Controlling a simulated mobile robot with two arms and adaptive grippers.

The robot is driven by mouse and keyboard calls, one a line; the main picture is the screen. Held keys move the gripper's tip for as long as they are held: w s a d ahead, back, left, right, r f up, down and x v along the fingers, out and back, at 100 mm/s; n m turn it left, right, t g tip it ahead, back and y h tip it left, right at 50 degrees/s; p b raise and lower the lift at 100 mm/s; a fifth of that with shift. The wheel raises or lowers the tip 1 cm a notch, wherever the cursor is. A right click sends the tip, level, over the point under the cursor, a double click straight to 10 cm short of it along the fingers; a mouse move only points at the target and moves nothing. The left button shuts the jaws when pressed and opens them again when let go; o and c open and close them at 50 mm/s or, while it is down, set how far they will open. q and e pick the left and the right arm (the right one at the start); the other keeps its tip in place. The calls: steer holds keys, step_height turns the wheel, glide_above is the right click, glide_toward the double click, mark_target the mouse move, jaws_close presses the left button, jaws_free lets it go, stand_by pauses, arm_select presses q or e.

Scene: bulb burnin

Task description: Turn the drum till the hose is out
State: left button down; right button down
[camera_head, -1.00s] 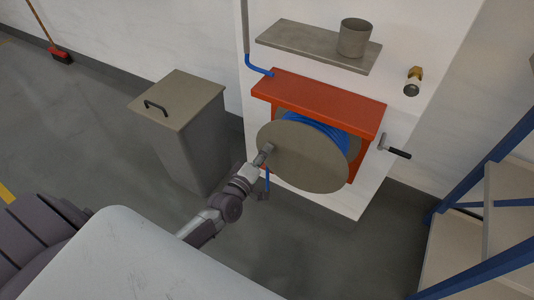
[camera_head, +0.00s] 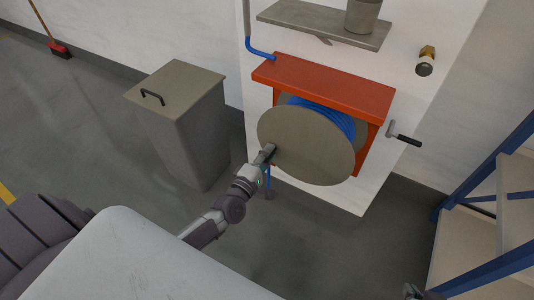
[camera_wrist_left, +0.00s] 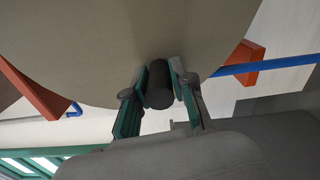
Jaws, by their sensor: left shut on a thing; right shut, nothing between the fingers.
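The drum (camera_head: 312,150), a grey-brown disc facing me with blue hose (camera_head: 325,114) wound behind it, sits under a red housing (camera_head: 325,88) on the white wall panel. My left gripper (camera_head: 268,153) is at the left side of the disc. In the left wrist view, my left gripper (camera_wrist_left: 160,88) is shut on a dark round handle (camera_wrist_left: 159,86) that stands out from the disc. A blue length of hose (camera_wrist_left: 270,66) shows to the right there. My right gripper (camera_head: 413,293) barely shows at the bottom right, shut and empty, mostly cut off.
A crank (camera_head: 405,138) sticks out right of the drum, with a brass fitting (camera_head: 427,60) above. A shelf (camera_head: 310,22) holds a grey pot (camera_head: 362,14). A lidded bin (camera_head: 180,120) stands left; a blue-framed rack (camera_head: 490,190) stands right.

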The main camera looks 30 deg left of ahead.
arm_select(q)
steer(key=shift+s+d+f, duration=0.1)
steer(key=shift+d+f, duration=0.05)
steer(key=shift+f, duration=0.1)
arm_select(e)
steer(key=shift+w+a+r, duration=0.15)
steer(key=shift+w, duration=0.2)
arm_select(q)
steer(key=c, duration=1.2)
jaws_free()
steer(key=shift+o, duration=1.2)
steer(key=shift+r, duration=0.1)
steer(key=s, duration=1.2)
steer(key=shift+a, duration=0.2)
